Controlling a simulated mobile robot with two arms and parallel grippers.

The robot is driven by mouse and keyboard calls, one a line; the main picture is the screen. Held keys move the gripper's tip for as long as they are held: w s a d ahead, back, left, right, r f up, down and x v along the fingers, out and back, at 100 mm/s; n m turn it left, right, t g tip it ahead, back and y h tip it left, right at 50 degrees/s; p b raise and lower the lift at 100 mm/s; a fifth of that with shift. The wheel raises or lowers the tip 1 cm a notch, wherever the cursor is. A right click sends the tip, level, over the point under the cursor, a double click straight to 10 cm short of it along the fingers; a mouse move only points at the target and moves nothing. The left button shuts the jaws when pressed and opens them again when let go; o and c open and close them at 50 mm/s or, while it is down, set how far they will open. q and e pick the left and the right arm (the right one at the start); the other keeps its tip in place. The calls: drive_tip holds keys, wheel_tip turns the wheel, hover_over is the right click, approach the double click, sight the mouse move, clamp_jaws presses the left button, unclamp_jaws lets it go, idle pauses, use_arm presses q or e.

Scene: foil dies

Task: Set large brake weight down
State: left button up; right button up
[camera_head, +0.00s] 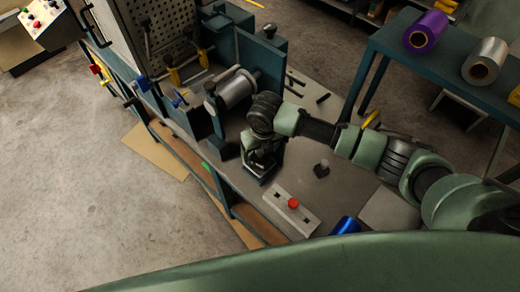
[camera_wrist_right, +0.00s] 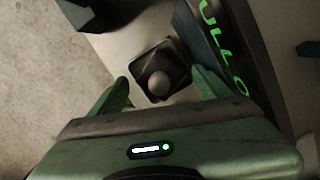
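In the right wrist view a dark, square-based weight (camera_wrist_right: 160,66) with a round grey knob stands between the fingertips of my right gripper (camera_wrist_right: 161,82). Narrow gaps show between the fingers and the weight on both sides, so the gripper looks open around it. In the head view my right gripper (camera_head: 262,158) points down at the bench, beside the teal machine frame, and largely hides what is beneath it. My left gripper is not in view.
A metal roller (camera_head: 232,88) sits in the machine just behind the gripper. A grey box with a red button (camera_head: 293,203) and a blue roll (camera_head: 345,226) lie nearer on the bench. A side table (camera_head: 395,55) carries a purple roll (camera_head: 427,32) and a silver roll (camera_head: 485,61).

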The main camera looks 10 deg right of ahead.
sight(262, 161)
drive_tip(key=shift+r, duration=0.15)
wheel_tip(262, 161, up, 12)
drive_tip(key=s+b, duration=0.1)
drive_tip(key=shift+s+d, duration=0.2)
drive_tip(key=shift+s, duration=0.2)
idle(1.4)
